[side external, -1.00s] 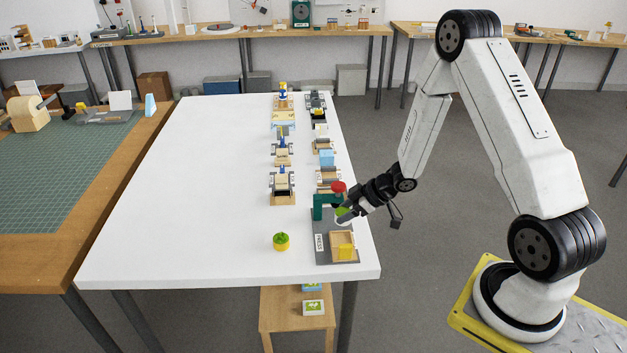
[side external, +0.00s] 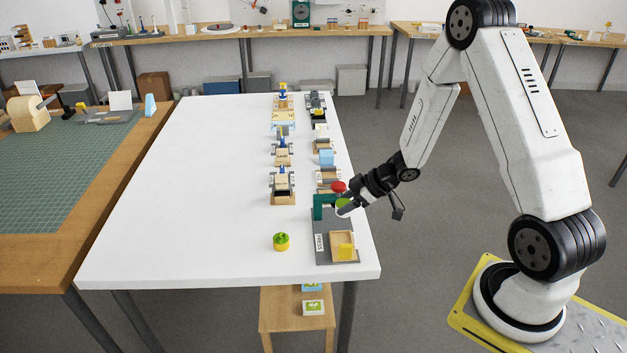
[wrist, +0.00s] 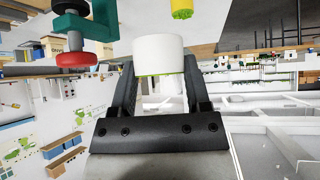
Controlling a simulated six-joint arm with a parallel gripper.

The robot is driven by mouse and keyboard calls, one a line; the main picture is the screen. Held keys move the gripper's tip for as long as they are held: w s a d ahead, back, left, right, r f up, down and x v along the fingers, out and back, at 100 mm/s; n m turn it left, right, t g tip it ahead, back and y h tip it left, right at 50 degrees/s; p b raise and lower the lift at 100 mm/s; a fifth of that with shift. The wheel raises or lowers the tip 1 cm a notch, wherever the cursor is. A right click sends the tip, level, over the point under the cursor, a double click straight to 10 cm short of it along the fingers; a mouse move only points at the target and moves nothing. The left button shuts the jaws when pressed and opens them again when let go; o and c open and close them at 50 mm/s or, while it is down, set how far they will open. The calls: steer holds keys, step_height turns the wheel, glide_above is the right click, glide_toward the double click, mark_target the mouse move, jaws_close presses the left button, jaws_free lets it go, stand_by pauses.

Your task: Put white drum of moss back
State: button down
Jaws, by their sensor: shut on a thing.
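The white drum of moss (wrist: 158,54) is gripped between the two dark fingers of my gripper (wrist: 157,76) in the wrist view. Its green moss shows as a thin rim on the drum's edge. In the side view my gripper (side external: 346,208) is above the grey press base, just right of the green press frame (side external: 318,208) with its red knob (side external: 338,187). Only a little of the drum and its green top shows there, beside the fingers.
A yellow pot with a green top (side external: 281,242) stands to the left. Small wooden and grey stations line the table behind. The table's left part is clear.

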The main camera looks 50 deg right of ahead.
steer(key=shift+w+a, duration=0.1)
steer(key=shift+a, duration=0.05)
steer(key=shift+w+a+r+m, duration=0.25)
steer(key=shift+w+a+m, duration=0.05)
steer(key=shift+w+a, duration=0.35)
steer(key=shift+w+a+r+m+t+h, duration=0.2)
steer(key=shift+w+a+m+h, duration=0.25)
steer(key=shift+a, duration=0.3)
steer(key=shift+w+a+r+m+t+h, duration=0.1)
steer(key=shift+w+a+r+m+h, duration=0.2)
steer(key=shift+w+a, duration=0.3)
steer(key=shift+w+a+r+m+t+h, duration=0.1)
steer(key=shift+w+a+r+m+h, duration=0.25)
steer(key=shift+a, duration=0.5)
steer(key=shift+w+f, duration=0.15)
steer(key=w+f, duration=0.2)
steer(key=w, duration=0.2)
steer(key=w+f, duration=0.3)
steer(key=w, duration=0.1)
steer(key=w+d+f, duration=0.1)
steer(key=w+f, duration=0.2)
steer(key=w, duration=0.1)
steer(key=shift+d, duration=0.1)
steer(key=shift+x, duration=0.85)
steer(key=shift+d+f, duration=0.1)
steer(key=shift+d, duration=0.1)
